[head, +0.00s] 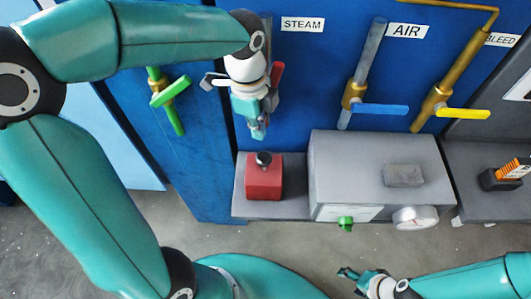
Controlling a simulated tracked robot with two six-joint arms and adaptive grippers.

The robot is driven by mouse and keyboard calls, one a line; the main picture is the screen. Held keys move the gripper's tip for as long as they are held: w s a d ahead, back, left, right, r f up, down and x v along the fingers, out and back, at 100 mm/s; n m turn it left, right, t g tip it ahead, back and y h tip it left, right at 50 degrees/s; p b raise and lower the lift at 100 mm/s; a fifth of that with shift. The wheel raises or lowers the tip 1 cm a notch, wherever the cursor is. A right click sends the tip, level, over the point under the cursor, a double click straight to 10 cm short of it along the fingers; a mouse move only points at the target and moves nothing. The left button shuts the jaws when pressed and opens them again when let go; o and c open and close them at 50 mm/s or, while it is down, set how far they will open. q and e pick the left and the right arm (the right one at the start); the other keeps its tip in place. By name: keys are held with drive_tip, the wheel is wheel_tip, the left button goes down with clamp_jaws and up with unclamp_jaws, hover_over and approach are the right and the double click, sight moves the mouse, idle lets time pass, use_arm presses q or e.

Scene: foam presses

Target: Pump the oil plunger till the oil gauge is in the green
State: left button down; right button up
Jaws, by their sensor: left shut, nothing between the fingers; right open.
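A red box (264,180) with a dark round knob (264,159) on top sits on a grey ledge; it looks like the oil pump and its plunger. My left gripper (258,136) is shut and empty, pointing down just above the knob, with a small gap showing in the picture. A round white dial (418,217) sits low on the front of the grey housing, seen at a steep angle. Its needle and any green band cannot be read, and I cannot tell whether it is the oil gauge. My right gripper (352,279) is open and empty at the bottom, above the floor.
The grey housing (335,160) stands right of the red box. A green knob (345,224) is on its front. Behind are pipes with a blue AIR lever (380,109), a yellow BLEED lever (463,114) and a green lever (170,92). A red lever (277,74) is beside my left wrist.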

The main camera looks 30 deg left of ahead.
sight(258, 154)
use_arm(q)
drive_tip(key=shift+d+f+b, duration=0.2)
drive_tip(key=shift+f+b, duration=1.2)
drive_tip(key=shift+f, duration=0.35)
drive_tip(key=shift+d+f+b, duration=0.15)
drive_tip(key=shift+f+b, duration=1.2)
drive_tip(key=shift+f, duration=0.35)
drive_tip(key=shift+s, duration=0.1)
wheel_tip(258, 154, down, 5)
drive_tip(key=b, duration=0.4)
drive_tip(key=shift+r, duration=0.3)
drive_tip(key=shift+s+a+r+p, duration=0.1)
drive_tip(key=shift+a+r+p, duration=0.1)
drive_tip(key=shift+a+p, duration=0.2)
drive_tip(key=shift+s+a+r+p, duration=0.1)
drive_tip(key=shift+a+r+p, duration=0.1)
drive_tip(key=shift+a, duration=0.4)
drive_tip(key=shift+s+a+r+p, duration=0.1)
drive_tip(key=shift+a+r+p, duration=0.05)
drive_tip(key=shift+a, duration=0.45)
drive_tip(key=shift+d, duration=0.1)
drive_tip(key=shift+w, duration=0.1)
